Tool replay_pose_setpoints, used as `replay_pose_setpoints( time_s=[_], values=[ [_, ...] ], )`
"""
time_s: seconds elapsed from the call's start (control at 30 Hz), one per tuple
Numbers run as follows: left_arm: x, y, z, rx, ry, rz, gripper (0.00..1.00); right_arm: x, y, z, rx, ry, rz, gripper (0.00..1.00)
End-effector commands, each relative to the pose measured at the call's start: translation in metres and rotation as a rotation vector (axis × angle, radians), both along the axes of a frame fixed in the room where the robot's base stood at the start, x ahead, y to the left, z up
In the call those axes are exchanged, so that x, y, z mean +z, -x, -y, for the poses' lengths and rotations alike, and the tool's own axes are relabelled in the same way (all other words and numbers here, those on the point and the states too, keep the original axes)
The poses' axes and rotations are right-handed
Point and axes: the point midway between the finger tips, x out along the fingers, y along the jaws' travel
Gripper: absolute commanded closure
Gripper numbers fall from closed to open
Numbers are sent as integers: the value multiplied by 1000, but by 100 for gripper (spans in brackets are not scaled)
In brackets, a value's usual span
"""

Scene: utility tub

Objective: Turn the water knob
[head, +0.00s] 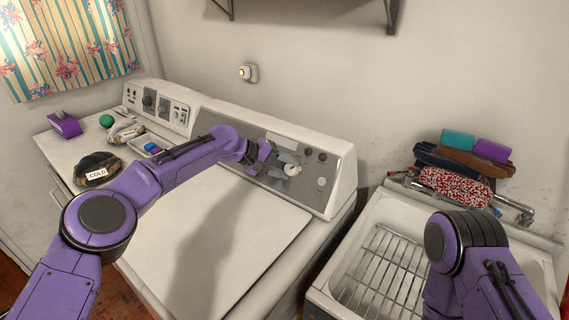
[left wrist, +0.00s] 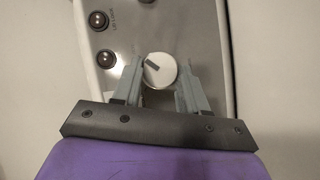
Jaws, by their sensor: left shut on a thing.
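The water knob (head: 292,170) is a round pale dial on the grey control panel of the white washing machine. In the left wrist view the knob (left wrist: 160,69) shows a dark pointer mark slanting across its face. My left gripper (head: 286,165) reaches the panel, and in the left wrist view its two grey fingers (left wrist: 160,85) stand on either side of the knob, shut on it. Part of the knob's rim is hidden by the fingers. My right arm shows at the bottom right of the head view, but its gripper is out of the picture.
Smaller dark knobs (left wrist: 99,20) sit beside the water knob. The washer's white lid (head: 230,235) is clear. A white sink (head: 365,215) with a wire rack (head: 385,265) and folded cloths (head: 460,160) stands right. A second machine holds a "COLD" item (head: 97,175) and small objects.

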Motion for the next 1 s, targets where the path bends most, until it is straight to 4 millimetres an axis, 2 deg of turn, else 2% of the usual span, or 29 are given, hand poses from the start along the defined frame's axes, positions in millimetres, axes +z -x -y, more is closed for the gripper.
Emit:
replay_pose_setpoints(
  time_s=[0.57, 0.6, 0.63, 0.67, 1.0],
  values=[
    [1, 0, 0, -15, -18, 16, 88, 3, 0, 0, 0, 0, 0, 100],
    [1, 0, 0, -15, -18, 16, 44, 3, 0, 0, 0, 0, 0, 100],
    [1, 0, 0, -15, -18, 16, 35, 3, 0, 0, 0, 0, 0, 100],
    [0, 0, 0, -15, -19, 15, 32, 3, 0, 0, 0, 0, 0, 100],
    [3, 1, -6, -12, -19, 16, 32, 0, 0, 0, 0, 0, 0, 100]
  ],
)
